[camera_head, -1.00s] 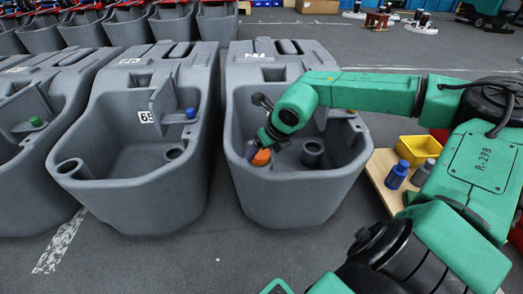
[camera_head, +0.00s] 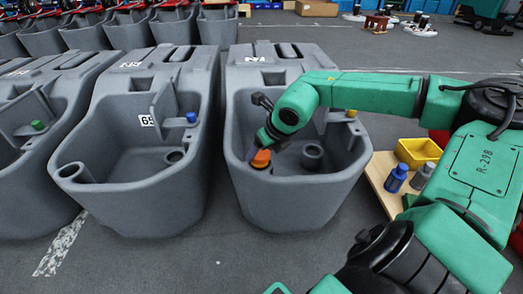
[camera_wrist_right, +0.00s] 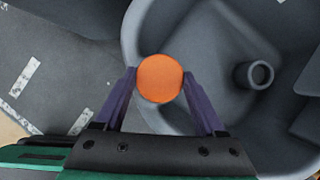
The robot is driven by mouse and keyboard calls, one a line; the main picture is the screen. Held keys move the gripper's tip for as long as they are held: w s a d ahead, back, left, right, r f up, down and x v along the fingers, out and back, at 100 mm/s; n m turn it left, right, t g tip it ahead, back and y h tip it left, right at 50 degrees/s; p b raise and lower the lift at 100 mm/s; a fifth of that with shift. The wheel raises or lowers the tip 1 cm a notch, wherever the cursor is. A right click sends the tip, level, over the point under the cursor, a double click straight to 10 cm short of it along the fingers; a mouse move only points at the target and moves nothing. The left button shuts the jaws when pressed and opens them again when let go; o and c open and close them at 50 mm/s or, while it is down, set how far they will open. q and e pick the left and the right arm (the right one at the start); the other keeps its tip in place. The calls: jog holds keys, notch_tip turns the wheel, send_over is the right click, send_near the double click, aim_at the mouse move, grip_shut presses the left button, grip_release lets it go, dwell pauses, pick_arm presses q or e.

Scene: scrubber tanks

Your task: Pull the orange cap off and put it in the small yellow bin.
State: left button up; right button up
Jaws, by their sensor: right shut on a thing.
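The orange cap (camera_head: 261,158) is at the left inner side of the right-hand grey tank (camera_head: 290,205). In the right wrist view the round orange cap (camera_wrist_right: 160,78) sits between the two purple fingers of my right gripper (camera_wrist_right: 158,88), which is shut on it. A dark round opening or fitting shows just below the cap in the head view. The small yellow bin (camera_head: 418,151) stands on a wooden board right of the tank. My left gripper is not in view.
A blue bottle (camera_head: 396,178) and a grey bottle (camera_head: 423,174) stand on the board (camera_head: 381,166) in front of the bin. An upright grey tube (camera_head: 312,156) stands inside the tank. More grey tanks (camera_head: 140,195) stand to the left. The floor in front is clear.

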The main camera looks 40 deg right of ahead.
aim_at(262, 154)
jog(key=shift+r+p, duration=2.05)
jog(key=shift+r, duration=1.05)
jog(key=shift+f, duration=0.1)
